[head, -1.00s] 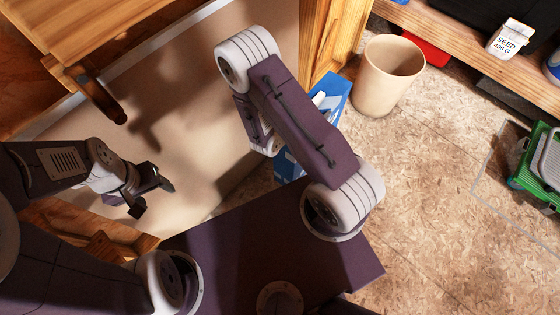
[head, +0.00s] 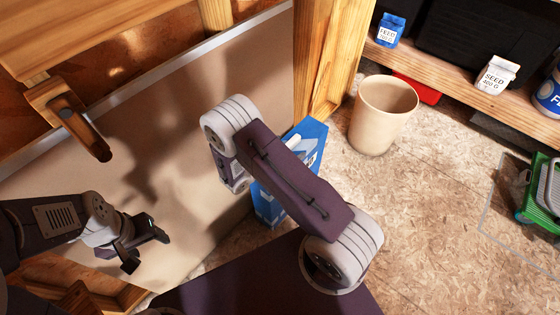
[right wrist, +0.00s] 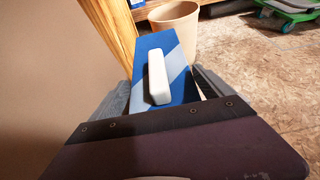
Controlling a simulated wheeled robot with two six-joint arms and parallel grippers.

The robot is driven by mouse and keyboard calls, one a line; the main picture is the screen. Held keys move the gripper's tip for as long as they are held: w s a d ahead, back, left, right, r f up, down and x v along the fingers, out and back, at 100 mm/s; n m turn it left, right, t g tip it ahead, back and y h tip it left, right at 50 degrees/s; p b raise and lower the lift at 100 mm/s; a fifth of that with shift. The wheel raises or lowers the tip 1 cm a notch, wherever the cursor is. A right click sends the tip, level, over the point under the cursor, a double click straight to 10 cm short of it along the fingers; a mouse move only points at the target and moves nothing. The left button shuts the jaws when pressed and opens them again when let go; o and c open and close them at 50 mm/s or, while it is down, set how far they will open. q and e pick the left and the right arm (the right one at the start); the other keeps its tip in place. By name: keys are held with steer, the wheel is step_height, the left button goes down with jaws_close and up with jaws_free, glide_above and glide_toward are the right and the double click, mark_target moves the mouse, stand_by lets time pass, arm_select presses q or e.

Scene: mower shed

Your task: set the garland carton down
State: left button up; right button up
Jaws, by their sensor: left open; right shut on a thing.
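The garland carton (head: 311,141) is a blue box with a pale stripe, partly hidden behind my right arm in the head view. In the right wrist view the carton (right wrist: 153,52) has a white handle on its top. My right gripper (right wrist: 163,88) is shut on the carton, a finger on each side. In the head view this gripper is hidden by its own arm. The carton looks low near the floor, but I cannot tell whether it touches. My left gripper (head: 148,252) is open and empty at the lower left, in front of the beige panel.
A beige bin (head: 383,116) stands on the chipboard floor (head: 420,225) right of the carton. A wooden post (head: 330,60) and a beige panel (head: 170,130) are behind and left. A shelf (head: 455,77) holds seed packs. A green trolley (head: 530,205) stands far right.

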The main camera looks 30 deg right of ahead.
steer(key=shift+w+a+f, duration=0.5)
steer(key=shift+w+f, duration=0.05)
steer(key=shift+f, duration=0.05)
steer(key=shift+w+a+f+b, duration=0.1)
steer(key=shift+w+a+b, duration=0.2)
steer(key=shift+w+a, duration=0.1)
step_height(320, 180, down, 4)
steer(key=shift+r+b, duration=0.1)
steer(key=shift+b, duration=1.15)
steer(key=o, duration=1.8)
steer(key=shift+s+f, duration=0.1)
steer(key=shift+f, duration=0.15)
steer(key=shift+r, duration=0.1)
